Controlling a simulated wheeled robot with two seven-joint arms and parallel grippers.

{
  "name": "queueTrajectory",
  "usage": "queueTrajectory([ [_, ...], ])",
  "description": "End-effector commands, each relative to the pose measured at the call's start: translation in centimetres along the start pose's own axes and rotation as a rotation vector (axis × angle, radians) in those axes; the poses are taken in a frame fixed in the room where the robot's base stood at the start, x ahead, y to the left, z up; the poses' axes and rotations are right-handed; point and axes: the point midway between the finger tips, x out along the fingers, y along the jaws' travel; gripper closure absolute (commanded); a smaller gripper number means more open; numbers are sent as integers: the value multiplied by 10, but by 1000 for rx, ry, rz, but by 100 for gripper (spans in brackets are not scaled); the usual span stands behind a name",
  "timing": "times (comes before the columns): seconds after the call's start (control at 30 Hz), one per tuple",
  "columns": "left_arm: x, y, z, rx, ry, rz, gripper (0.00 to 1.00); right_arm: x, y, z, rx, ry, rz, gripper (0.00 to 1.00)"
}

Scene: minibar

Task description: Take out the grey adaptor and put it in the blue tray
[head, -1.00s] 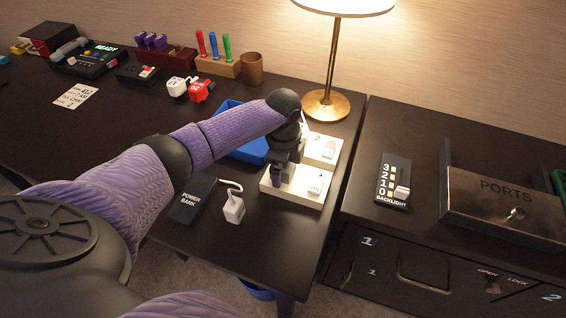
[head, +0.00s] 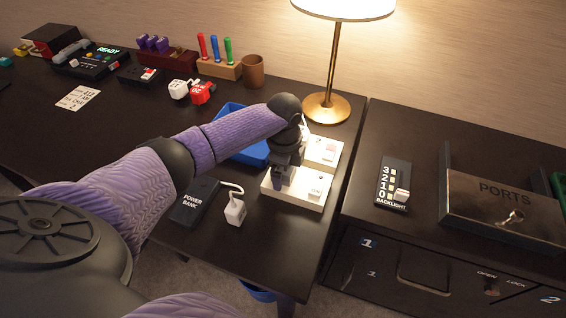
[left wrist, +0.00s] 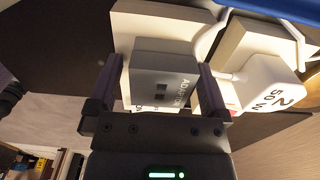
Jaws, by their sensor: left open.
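In the left wrist view the grey adaptor (left wrist: 165,72), a boxy plug with "ADAPTOR" printed on it, sits on a white socket block (left wrist: 135,25). My left gripper (left wrist: 159,68) is open, with one finger on each side of the adaptor. In the head view my left gripper (head: 282,176) points down over the front white socket block (head: 305,196) and hides the adaptor. The blue tray (head: 228,109) lies behind my left forearm, which covers part of it. My right gripper is out of view.
A second white socket block (head: 325,150) stands just behind, with a white plug (left wrist: 272,82) and cable. A power bank (head: 196,203) and a white cube (head: 235,211) on a cable lie in front. A lamp (head: 327,106) stands behind the blocks.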

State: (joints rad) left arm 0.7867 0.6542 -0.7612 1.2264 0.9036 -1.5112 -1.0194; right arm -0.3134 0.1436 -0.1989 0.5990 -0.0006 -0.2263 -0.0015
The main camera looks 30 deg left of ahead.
Motion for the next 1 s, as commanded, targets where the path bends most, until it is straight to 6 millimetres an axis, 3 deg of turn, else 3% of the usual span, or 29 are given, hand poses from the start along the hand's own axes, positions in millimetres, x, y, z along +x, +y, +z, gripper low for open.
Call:
queueTrajectory([
  [0.3,0,0,0,0,0,0,0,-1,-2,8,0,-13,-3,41],
  [0.7,0,0,0,0,0,-1,0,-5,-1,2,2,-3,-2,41],
  [0.77,0,0,0,0,0,-1,8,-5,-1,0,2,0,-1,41],
  [1.0,0,0,0,0,0,-1,59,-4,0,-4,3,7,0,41],
])
